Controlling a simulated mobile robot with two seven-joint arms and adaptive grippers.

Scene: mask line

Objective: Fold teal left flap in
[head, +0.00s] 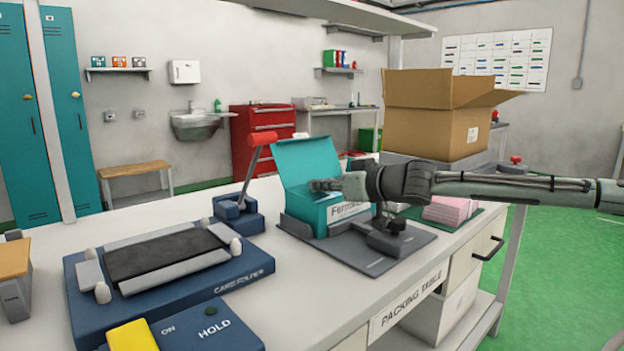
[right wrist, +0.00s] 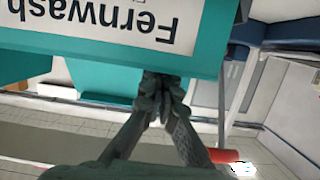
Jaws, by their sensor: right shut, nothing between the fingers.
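The teal carton (head: 310,212) stands on a grey fixture on the packing table, with its tall back lid (head: 306,160) raised. A white label reading "Fernwash" is on its front; it shows upside down in the right wrist view (right wrist: 110,22). My right gripper (head: 318,186) reaches in from the right over the carton's top opening, its fingertips near the left side. The fingers are shut and empty in the right wrist view (right wrist: 160,82), close to teal panels. The left flap cannot be told apart clearly; my gripper covers part of the opening. My left gripper is out of view.
The grey fixture plate (head: 375,258) has a dark clamp at front right. Pink packs (head: 450,210) lie to the right. A blue card folder (head: 170,265) and a red-handled lever (head: 245,180) stand left. A large cardboard box (head: 430,125) is behind.

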